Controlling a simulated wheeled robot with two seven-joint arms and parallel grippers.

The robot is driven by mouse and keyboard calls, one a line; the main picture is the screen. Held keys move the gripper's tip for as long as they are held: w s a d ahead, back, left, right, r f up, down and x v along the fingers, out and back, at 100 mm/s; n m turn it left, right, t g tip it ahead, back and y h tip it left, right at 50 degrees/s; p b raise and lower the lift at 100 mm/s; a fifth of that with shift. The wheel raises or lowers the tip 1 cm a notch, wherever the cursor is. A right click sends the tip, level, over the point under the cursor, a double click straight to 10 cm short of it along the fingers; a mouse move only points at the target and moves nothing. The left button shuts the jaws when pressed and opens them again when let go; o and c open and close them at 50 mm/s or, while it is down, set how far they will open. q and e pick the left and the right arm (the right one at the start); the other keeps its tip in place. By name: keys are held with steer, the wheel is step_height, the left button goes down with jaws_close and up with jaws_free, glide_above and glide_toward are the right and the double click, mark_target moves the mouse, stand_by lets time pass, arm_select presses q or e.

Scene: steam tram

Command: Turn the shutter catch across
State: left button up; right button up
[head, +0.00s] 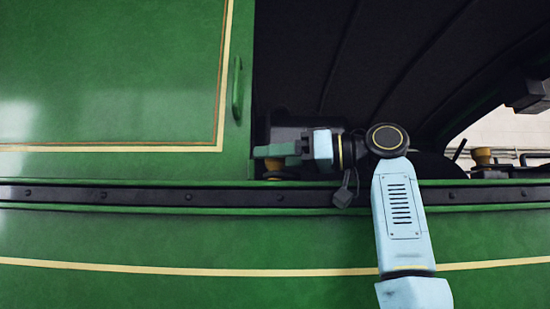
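A green shutter panel (110,70) with cream lining fills the upper left. A green upright handle (238,88) is on its right edge. My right gripper (268,162) points left at the panel's lower right corner, just above the dark rail. A small brass-coloured piece (273,164) shows at its fingertips; it may be the shutter catch, but I cannot tell for sure. The fingers partly cover it, and whether they grip it is unclear. A small dark square piece (343,197) hangs over the rail below my wrist; I cannot tell what it is. My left gripper is out of view.
A dark riveted rail (235,197) runs across below the opening. The green tram side (150,240) with a cream line lies under it. The dark opening (320,60) is right of the panel. Brass and black fittings (483,158) stand at the far right.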

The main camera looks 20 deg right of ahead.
steer(key=b+v, duration=0.3)
steer(key=v, duration=1)
steer(key=shift+d+b, duration=0.15)
steer(key=shift+b, duration=0.2)
steer(key=shift+s+f, duration=0.1)
